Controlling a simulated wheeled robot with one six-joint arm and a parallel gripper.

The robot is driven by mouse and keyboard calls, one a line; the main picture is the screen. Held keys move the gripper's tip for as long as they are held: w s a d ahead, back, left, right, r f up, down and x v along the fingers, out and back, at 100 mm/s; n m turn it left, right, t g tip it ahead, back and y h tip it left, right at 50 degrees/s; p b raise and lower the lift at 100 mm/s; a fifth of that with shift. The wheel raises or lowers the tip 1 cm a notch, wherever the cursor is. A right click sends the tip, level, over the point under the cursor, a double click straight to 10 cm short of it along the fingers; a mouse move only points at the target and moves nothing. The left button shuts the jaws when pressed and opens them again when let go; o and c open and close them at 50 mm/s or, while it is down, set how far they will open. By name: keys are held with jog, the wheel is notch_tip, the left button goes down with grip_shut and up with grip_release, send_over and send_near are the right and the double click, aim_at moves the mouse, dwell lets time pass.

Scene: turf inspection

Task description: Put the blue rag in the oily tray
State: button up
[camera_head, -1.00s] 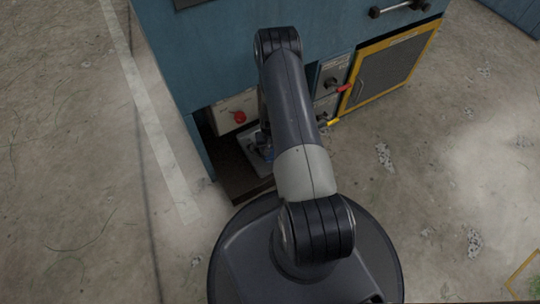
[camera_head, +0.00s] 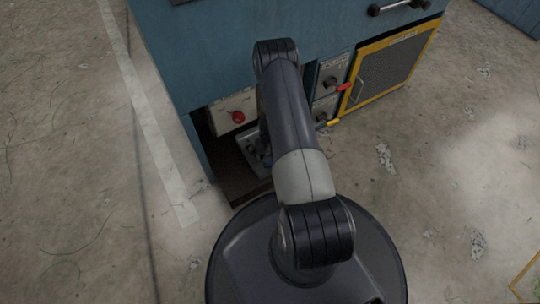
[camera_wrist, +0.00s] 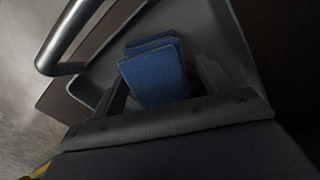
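The blue rag (camera_wrist: 155,72) is a folded, block-like bundle in the middle of the wrist view. It lies between the dark fingers of my gripper (camera_wrist: 156,92), over a grey tray (camera_wrist: 222,38). I cannot tell whether the fingers press on the rag or whether the rag touches the tray floor. In the head view the grey tray (camera_head: 247,146) shows in the low opening of the blue cabinet, with a small blue patch beside my arm. My arm hides most of the gripper and the rag there.
The blue cabinet (camera_head: 215,60) stands over the opening, and its left side panel and upper edge are close to my arm. A yellow-framed mesh door (camera_head: 385,75) is at right.

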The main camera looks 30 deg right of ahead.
notch_tip(320, 180, up, 12)
jog(key=p, duration=0.4)
jog(key=shift+r+p, duration=0.15)
jog(key=shift+p, duration=0.2)
